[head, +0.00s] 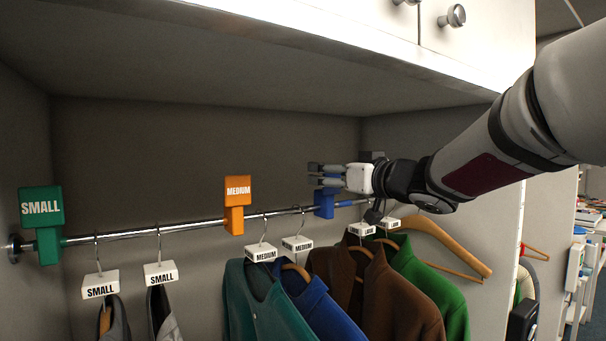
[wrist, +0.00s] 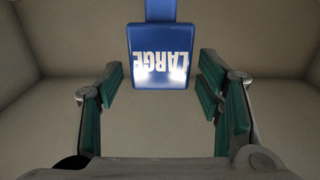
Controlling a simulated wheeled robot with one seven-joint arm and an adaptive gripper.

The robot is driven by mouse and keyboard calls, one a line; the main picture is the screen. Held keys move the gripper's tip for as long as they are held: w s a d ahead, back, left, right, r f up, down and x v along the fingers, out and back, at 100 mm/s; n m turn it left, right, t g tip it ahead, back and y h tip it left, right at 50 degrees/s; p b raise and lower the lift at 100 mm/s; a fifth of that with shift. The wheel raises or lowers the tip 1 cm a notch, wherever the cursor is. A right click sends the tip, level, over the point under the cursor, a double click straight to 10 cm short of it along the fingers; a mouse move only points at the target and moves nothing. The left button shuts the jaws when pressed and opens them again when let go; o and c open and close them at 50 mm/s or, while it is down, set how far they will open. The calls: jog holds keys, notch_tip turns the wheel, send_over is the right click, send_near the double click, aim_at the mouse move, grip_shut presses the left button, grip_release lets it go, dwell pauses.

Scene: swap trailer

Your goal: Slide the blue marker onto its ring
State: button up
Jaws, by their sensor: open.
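The blue marker reading LARGE (wrist: 160,40) hangs over the rail (head: 150,235). In the head view its lower blue block (head: 323,204) shows on the rail, with its plate mostly hidden behind my fingers. A short blue band (head: 344,203), seemingly the ring, shows on the rail just right of the block, with a small gap that is hard to judge. My gripper (head: 318,175) is open at the marker's plate. In the wrist view the plate appears upside down between the spread fingers (wrist: 163,80), with a gap on each side and no visible contact.
An orange MEDIUM marker (head: 238,190) and a green SMALL marker (head: 41,208) sit on the rail to the left. Several hangers with clothes, such as a brown jacket (head: 385,295), hang below. The cabinet's underside (head: 250,75) is above my arm.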

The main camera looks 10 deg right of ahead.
grip_shut()
jog(key=w+d+p, duration=0.2)
jog(key=d, duration=0.3)
jog(key=shift+w+d, duration=0.25)
jog(key=shift+d, duration=0.1)
grip_release()
jog(key=v, duration=1.2)
